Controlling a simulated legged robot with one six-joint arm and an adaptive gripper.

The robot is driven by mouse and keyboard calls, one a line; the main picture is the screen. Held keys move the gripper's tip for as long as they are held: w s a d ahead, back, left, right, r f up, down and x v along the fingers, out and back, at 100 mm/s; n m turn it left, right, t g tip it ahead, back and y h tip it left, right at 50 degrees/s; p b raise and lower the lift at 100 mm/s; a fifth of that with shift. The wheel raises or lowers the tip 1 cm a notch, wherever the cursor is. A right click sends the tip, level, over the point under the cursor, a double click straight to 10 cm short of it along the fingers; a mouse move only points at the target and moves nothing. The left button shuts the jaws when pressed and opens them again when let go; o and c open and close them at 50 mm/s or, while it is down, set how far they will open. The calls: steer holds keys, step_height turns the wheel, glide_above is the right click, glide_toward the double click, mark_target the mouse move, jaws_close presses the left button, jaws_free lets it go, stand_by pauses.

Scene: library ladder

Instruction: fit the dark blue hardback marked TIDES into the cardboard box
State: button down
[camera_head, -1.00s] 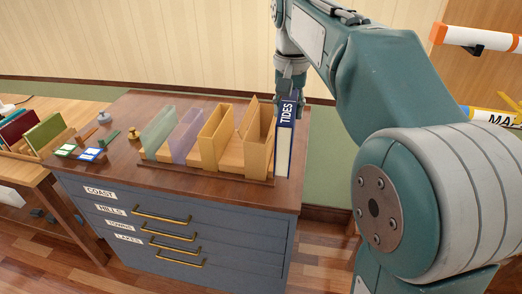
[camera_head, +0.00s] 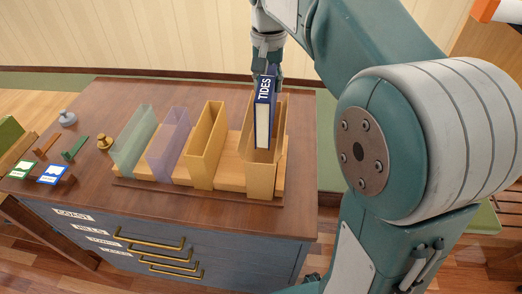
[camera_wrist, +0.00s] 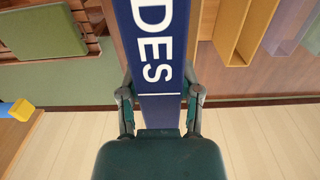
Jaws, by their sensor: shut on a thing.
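The dark blue hardback marked TIDES (camera_head: 265,100) is upright, its spine and pale page edges showing. My gripper (camera_head: 267,72) is shut on its top end. In the wrist view the spine, lettered "DES" (camera_wrist: 155,50), runs between the two fingers (camera_wrist: 160,105). The cardboard box (camera_head: 261,183) is the rightmost holder in the row, open at the top. The book's lower end is at the box's mouth, in front of its back wall. How far it reaches inside is hidden by the front wall.
Left of the box stand a tan holder (camera_head: 205,150), a purple clear holder (camera_head: 168,140) and a green clear holder (camera_head: 133,140), all on the cabinet top (camera_head: 215,208). A brass knob (camera_head: 104,142) and small cards lie further left.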

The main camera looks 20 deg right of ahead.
steer(key=f, duration=0.7)
steer(key=shift+w+f, duration=0.2)
steer(key=shift+f, duration=0.15)
step_height(320, 180, down, 3)
steer(key=shift+a+r, duration=0.1)
steer(key=shift+r, duration=0.1)
steer(key=shift+a+f, duration=0.2)
steer(key=shift+f, duration=0.2)
steer(key=shift+d+f, duration=0.15)
steer(key=shift+f, duration=0.45)
steer(key=c, duration=0.6)
jaws_free()
steer(key=shift+o, duration=0.2)
steer(key=shift+r, duration=0.1)
